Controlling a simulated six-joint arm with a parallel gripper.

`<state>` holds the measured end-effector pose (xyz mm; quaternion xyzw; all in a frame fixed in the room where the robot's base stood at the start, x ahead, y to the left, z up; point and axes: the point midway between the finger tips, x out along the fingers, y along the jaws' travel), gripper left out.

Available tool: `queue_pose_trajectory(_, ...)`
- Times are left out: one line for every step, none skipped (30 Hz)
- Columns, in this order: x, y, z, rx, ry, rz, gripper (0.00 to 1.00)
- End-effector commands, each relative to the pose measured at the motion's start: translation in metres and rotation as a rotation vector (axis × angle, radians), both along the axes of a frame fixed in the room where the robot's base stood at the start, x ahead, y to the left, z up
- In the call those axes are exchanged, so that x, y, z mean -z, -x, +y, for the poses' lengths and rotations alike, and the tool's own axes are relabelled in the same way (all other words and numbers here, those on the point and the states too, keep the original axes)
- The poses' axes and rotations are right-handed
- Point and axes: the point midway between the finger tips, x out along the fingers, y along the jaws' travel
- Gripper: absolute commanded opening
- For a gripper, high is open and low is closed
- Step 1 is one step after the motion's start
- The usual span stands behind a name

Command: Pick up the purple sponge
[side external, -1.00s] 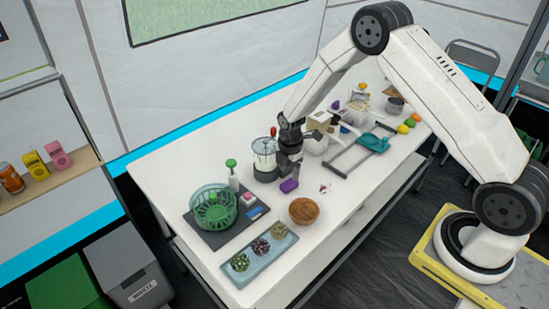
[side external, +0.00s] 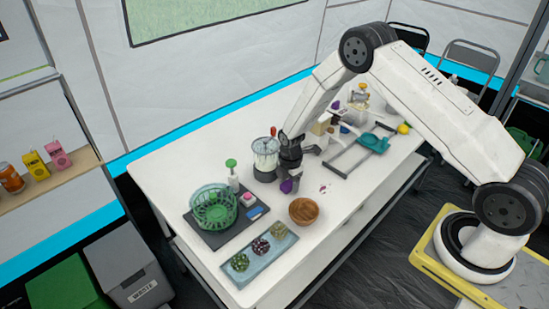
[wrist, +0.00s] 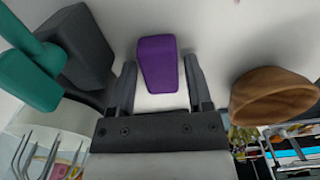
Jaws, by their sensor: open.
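The purple sponge (side external: 286,187) lies on the white table, partly hidden by my gripper (side external: 291,180) in the side view. In the wrist view the sponge (wrist: 157,60) lies flat and shows whole. My gripper (wrist: 158,78) is open there, with one finger on each side of the sponge. Nothing is held.
A wooden bowl (side external: 304,211) stands just in front of my gripper, close beside the right finger in the wrist view (wrist: 272,95). A green basket (side external: 213,210) and a tray (side external: 241,278) are farther left.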

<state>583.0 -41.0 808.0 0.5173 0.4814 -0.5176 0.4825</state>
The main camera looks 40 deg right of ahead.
Motion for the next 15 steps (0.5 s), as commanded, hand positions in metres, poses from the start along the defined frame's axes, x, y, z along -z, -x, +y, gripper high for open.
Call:
queue_pose_trajectory(-0.0002,0.0,0.0,0.0,0.0,0.0,0.65)
queue_pose_trajectory(-0.0002,0.0,0.0,0.0,0.0,0.0,0.65)
queue_pose_trajectory(-0.0003,0.0,0.0,0.0,0.0,0.0,0.65)
queue_pose_trajectory(-0.0003,0.0,0.0,0.0,0.0,0.0,0.65)
queue_pose_trajectory(-0.0003,0.0,0.0,0.0,0.0,0.0,0.65)
queue_pose_trajectory(-0.0003,0.0,0.0,0.0,0.0,0.0,0.65)
queue_pose_trajectory(-0.0003,0.0,0.0,0.0,0.0,0.0,0.65)
queue_pose_trajectory(-0.0004,0.0001,0.0,0.0,0.0,0.0,0.65)
queue_pose_trajectory(-0.0004,0.0001,0.0,0.0,0.0,0.0,0.55)
queue_pose_trajectory(-0.0004,0.0001,0.0,0.0,0.0,0.0,0.46)
queue_pose_trajectory(-0.0004,0.0001,0.0,0.0,0.0,0.0,0.36)
queue_pose_trajectory(-0.0004,0.0001,0.0,0.0,0.0,0.0,0.23)
queue_pose_trajectory(-0.0004,0.0001,0.0,0.0,0.0,0.0,0.14)
queue_pose_trajectory(-0.0004,0.0001,0.0,0.0,0.0,0.0,0.04)
queue_pose_trajectory(-0.0004,0.0001,0.0,0.0,0.0,0.0,0.0)
